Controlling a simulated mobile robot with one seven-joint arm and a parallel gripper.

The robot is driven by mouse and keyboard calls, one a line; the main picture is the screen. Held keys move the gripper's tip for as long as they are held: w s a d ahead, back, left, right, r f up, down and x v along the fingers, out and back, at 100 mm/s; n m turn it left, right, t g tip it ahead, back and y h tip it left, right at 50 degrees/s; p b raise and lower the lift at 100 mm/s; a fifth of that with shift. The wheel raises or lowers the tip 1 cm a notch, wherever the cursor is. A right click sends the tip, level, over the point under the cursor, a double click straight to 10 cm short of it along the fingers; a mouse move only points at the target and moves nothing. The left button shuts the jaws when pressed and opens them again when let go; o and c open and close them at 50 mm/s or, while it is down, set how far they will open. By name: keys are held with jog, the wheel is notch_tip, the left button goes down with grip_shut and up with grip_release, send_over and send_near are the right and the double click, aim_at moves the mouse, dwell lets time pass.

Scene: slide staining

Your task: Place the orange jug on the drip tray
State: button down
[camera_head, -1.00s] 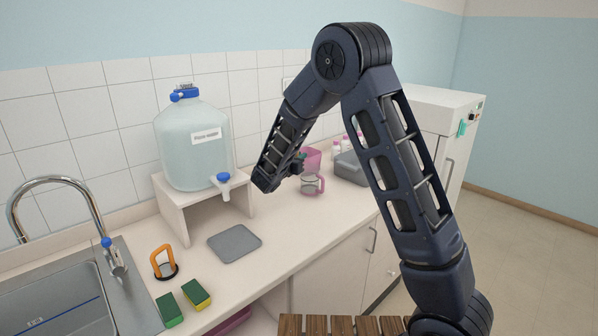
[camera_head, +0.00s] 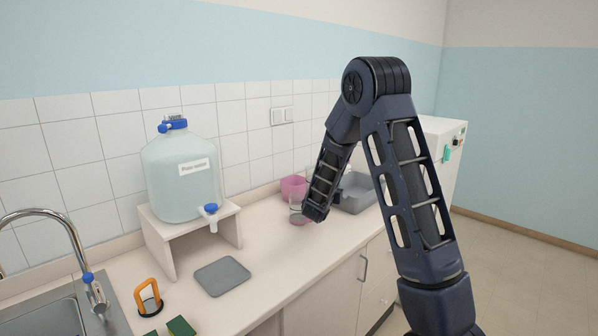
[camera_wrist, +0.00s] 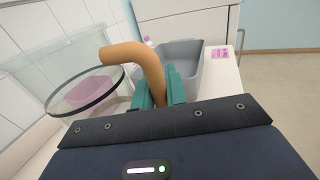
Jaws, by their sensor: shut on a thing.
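The jug is clear, with a dark rim and an orange handle (camera_wrist: 150,62). In the wrist view the teal fingers of my gripper (camera_wrist: 159,86) are shut on this handle, and the clear body lies to the left. In the head view the jug (camera_head: 298,207) shows small at the back of the counter, just left of my wrist, which hides part of it. I cannot tell whether its base touches the counter. The drip tray (camera_head: 222,276), a flat grey slab, lies on the counter in front of the water stand, bare, left of the jug.
A large water container (camera_head: 182,180) with a blue-handled tap stands on a white stand (camera_head: 160,240) behind the tray. A pink tub (camera_head: 293,186) and a grey bin (camera_head: 357,191) are near the jug. An orange-handled item (camera_head: 148,297) stands by the sink.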

jog(key=w+d+f, duration=0.1)
jog(key=d+f, duration=0.3)
jog(key=w+d+f+n+y, duration=0.1)
jog(key=d+f, duration=0.2)
jog(key=d, duration=0.2)
jog(key=w+d+f+y, duration=0.1)
jog(key=d+f, duration=0.3)
jog(key=d, duration=0.1)
jog(key=shift+f+t, duration=0.3)
jog(key=shift+t, duration=0.1)
